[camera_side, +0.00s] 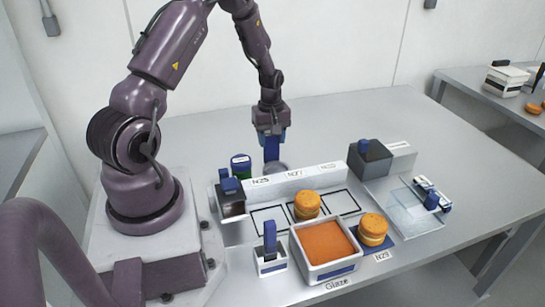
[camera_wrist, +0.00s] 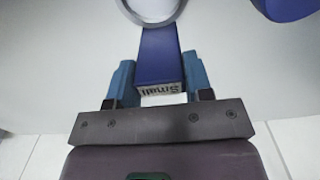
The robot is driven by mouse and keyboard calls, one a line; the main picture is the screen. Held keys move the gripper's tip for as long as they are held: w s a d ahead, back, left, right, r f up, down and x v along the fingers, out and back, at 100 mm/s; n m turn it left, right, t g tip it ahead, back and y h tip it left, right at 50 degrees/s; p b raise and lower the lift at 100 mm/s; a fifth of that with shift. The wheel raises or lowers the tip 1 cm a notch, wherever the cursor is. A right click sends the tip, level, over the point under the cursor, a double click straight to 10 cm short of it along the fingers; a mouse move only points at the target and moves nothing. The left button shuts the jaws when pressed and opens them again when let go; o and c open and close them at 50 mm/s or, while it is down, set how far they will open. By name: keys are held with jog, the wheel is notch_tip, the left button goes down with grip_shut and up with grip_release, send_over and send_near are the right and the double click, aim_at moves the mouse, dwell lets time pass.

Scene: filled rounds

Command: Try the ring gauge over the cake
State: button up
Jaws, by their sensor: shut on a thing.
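My gripper (camera_side: 271,134) is shut on the blue handle of a ring gauge (camera_side: 277,168). It holds the gauge behind the labelled white rack, low over the table; I cannot tell if the ring touches it. In the wrist view, the blue handle (camera_wrist: 160,55) lies between my fingers, its end reads "Small", and part of the pale ring (camera_wrist: 151,18) shows at the top edge. One orange-brown round cake (camera_side: 306,205) stands in the middle outlined square of the rack. Another round cake (camera_side: 373,229) stands on a blue pad at front right, by a label. The ring is around neither cake.
A white tub of orange filling (camera_side: 325,244), labelled Glaze, stands in front. A small white holder with a blue handle (camera_side: 270,248) is left of it. A dark box (camera_side: 231,205) and a green jar (camera_side: 240,167) stand left. A grey block (camera_side: 370,160) and clear tray (camera_side: 408,212) stand right.

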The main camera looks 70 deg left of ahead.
jog(key=shift+r, duration=0.1)
jog(key=shift+r, duration=3.9)
jog(key=w+d+r, duration=0.1)
jog(key=w+d, duration=0.3)
jog(key=d, duration=0.5)
jog(key=w+d+r, duration=0.1)
jog(key=w+d, duration=0.3)
jog(key=d, duration=0.6)
jog(key=w+d+r, duration=0.2)
jog(key=w+d, duration=0.2)
jog(key=d, duration=0.5)
jog(key=shift+w+d, duration=0.3)
jog(key=shift+w, duration=0.05)
jog(key=shift+f, duration=2.45)
jog(key=shift+f, duration=2.6)
